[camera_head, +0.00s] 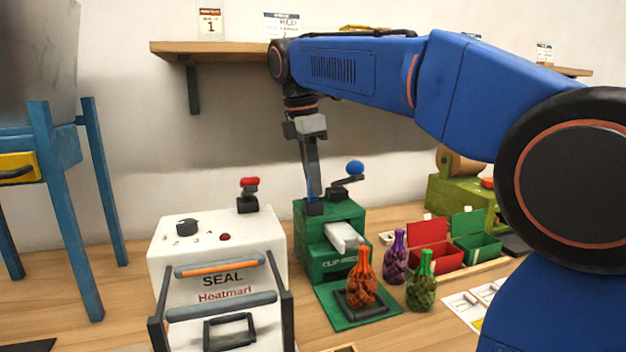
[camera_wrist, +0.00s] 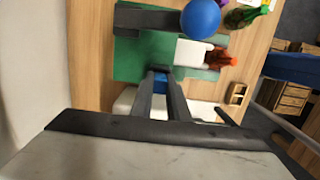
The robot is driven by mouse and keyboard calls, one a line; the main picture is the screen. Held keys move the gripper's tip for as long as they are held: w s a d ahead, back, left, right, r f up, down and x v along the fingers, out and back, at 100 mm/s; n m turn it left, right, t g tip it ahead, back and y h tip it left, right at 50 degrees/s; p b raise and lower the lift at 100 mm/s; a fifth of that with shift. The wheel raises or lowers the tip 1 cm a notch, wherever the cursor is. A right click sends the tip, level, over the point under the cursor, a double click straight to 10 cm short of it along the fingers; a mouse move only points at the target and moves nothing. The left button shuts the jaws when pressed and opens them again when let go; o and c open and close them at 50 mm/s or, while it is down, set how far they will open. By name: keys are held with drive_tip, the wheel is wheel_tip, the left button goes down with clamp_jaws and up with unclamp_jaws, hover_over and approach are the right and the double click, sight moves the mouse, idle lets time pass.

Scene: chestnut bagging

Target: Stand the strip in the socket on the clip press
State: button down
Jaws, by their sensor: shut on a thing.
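The green clip press (camera_head: 309,238) stands in the middle of the table, with a blue-knobbed lever (camera_head: 355,168) on top and a pale chute at its front. It also shows in the wrist view (camera_wrist: 130,62). My gripper (camera_head: 313,198) points down over the left part of the press top. It is shut on the strip, a narrow blue piece (camera_wrist: 161,76) between the fingertips in the wrist view. The strip's lower end is at or just above the press top. The socket is hidden by the fingers, so I cannot tell whether the strip is seated in it.
A white seal machine (camera_head: 216,255) stands left of the press. Orange (camera_head: 362,279), purple (camera_head: 397,257) and green (camera_head: 421,283) netted bags stand in front and to the right. Open red (camera_head: 437,262) and green (camera_head: 478,249) boxes lie further right. A wooden shelf (camera_head: 225,48) is on the wall behind.

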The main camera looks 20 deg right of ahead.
drive_tip(key=shift+f, duration=0.5)
drive_tip(key=c, duration=1.7)
unclamp_jaws()
drive_tip(key=r, duration=0.4)
drive_tip(key=a+r, duration=0.1)
drive_tip(key=r, duration=0.8)
drive_tip(key=shift+a, duration=0.4)
drive_tip(key=shift+s, duration=0.1)
